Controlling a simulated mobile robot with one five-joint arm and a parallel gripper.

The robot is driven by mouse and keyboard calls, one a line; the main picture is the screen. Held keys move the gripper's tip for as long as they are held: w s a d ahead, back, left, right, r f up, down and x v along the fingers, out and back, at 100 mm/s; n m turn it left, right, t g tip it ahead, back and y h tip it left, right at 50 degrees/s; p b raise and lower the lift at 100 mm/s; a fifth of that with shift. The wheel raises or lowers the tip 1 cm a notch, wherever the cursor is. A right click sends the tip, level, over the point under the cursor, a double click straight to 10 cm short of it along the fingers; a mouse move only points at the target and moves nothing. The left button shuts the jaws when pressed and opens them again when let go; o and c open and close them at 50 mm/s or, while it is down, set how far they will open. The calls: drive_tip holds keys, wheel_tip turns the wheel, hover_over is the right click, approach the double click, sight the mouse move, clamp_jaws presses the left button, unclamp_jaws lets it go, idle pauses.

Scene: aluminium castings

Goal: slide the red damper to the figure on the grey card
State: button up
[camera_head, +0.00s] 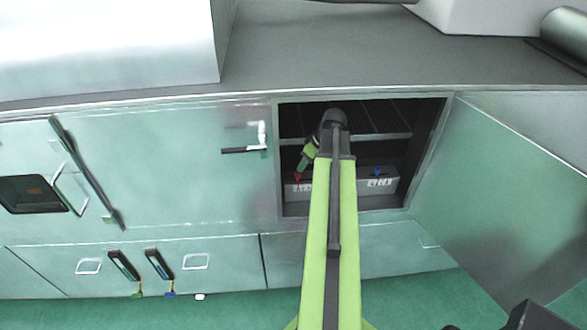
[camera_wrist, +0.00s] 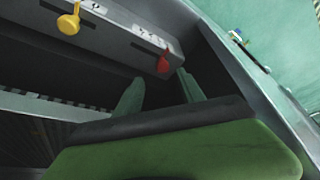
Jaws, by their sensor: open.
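The red damper (camera_head: 297,177) is a small red knob at the left end of a grey box front (camera_head: 340,183) inside the open compartment. In the wrist view the red damper (camera_wrist: 164,62) hangs beside a pale label with dark marks (camera_wrist: 150,36), too small to read. My gripper (camera_wrist: 160,88) is open, with its two green fingers apart. The red damper shows just beyond the fingertips, nearer the right finger; I cannot tell whether they touch. In the head view my gripper (camera_head: 302,166) is just above the red damper, partly hidden by my arm. I cannot make out a grey card.
A yellow knob (camera_wrist: 69,23) sits farther left in the wrist view. A blue knob (camera_head: 378,172) is at the box's right end. The compartment's side wall (camera_wrist: 225,65) is close to the right finger. An open door (camera_head: 500,190) stands at the right.

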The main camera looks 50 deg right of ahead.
sight(298, 174)
drive_tip(key=b+x, duration=0.6)
drive_tip(key=x, duration=0.1)
drive_tip(key=shift+w+a+f, duration=0.1)
drive_tip(key=shift+w+a, duration=0.05)
drive_tip(key=shift+w+f, duration=0.2)
drive_tip(key=shift+a+r, duration=0.1)
clamp_jaws()
idle(0.9)
